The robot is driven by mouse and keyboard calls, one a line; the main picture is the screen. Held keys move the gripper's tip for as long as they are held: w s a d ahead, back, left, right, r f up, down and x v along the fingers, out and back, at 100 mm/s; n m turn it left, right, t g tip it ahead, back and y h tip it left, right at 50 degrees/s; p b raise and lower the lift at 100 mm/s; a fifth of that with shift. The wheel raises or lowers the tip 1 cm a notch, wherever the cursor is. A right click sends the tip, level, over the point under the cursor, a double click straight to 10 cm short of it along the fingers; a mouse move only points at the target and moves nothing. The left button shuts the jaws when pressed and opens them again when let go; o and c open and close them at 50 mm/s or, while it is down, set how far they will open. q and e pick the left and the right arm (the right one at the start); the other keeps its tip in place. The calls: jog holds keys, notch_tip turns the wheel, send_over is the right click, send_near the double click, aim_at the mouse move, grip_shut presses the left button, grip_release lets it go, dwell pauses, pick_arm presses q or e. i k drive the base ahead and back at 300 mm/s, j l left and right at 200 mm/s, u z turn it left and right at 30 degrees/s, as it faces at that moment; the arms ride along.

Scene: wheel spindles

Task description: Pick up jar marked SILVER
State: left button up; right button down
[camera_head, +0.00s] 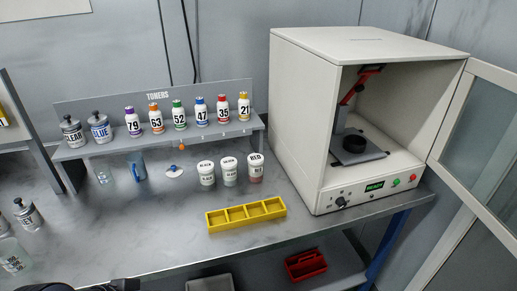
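Three white-lidded jars stand upright in a row on the metal bench, in the middle of the view. The left jar (206,173) seems to read BLACK and the right jar (255,168) reads RED. The lettering on the middle jar (229,171) is too small to read for certain, so I cannot confirm SILVER on any jar. A dark part, probably of my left arm or gripper (122,285), just shows at the bottom left edge, well apart from the jars. Its fingers cannot be made out. My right gripper is not in view.
A toner shelf (160,139) with numbered bottles stands behind. A white cabinet (312,120) with its door open is at right. A red caddy (305,265) sits below the bench.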

aim_at(228, 166)
jog(key=i+l+u, duration=0.45)
jog(key=i+u, duration=0.15)
jog(key=u, duration=1.2)
